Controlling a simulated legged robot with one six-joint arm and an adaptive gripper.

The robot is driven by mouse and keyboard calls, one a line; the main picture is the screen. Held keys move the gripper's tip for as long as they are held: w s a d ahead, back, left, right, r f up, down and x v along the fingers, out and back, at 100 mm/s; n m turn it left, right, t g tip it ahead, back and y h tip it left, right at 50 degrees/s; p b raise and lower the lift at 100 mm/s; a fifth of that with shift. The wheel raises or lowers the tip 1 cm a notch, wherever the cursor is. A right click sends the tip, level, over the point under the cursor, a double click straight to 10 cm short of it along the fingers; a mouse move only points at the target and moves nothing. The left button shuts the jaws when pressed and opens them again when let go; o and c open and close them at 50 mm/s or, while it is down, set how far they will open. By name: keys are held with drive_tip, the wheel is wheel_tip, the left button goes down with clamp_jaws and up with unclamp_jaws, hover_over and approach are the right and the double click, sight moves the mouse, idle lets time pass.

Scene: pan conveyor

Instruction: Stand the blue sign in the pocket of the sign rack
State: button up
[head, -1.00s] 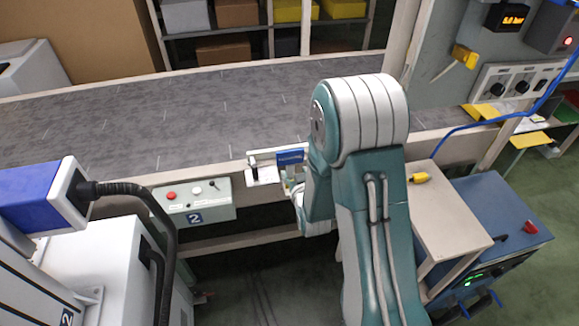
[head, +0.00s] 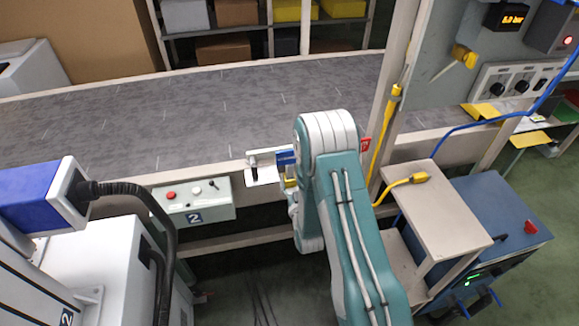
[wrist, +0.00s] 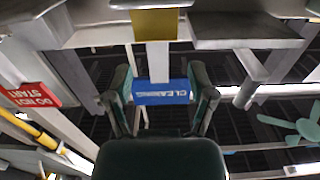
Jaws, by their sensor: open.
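The blue sign (head: 287,157), lettered CLEANING, is upright at the right end of the pale sign rack (head: 262,175) on the conveyor's near edge; my arm covers its right part. In the wrist view the blue sign (wrist: 161,92) shows upside down between the two fingers of my gripper (wrist: 163,84). The fingers are open, with a gap on both sides of the sign, and do not appear to touch it. The sign's lower edge and the pocket are not clear, so I cannot tell how deep it sits.
A red DO NOT START sign (wrist: 28,95) hangs to one side; it also shows at the post in the head view (head: 366,144). A yellow cable (head: 381,140) runs down beside it. A control box (head: 194,200) is left of the rack. The conveyor belt (head: 180,110) is empty.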

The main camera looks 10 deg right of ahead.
sight(290, 174)
drive_tip(key=w, duration=0.5)
drive_tip(key=shift+r, duration=0.15)
clamp_jaws()
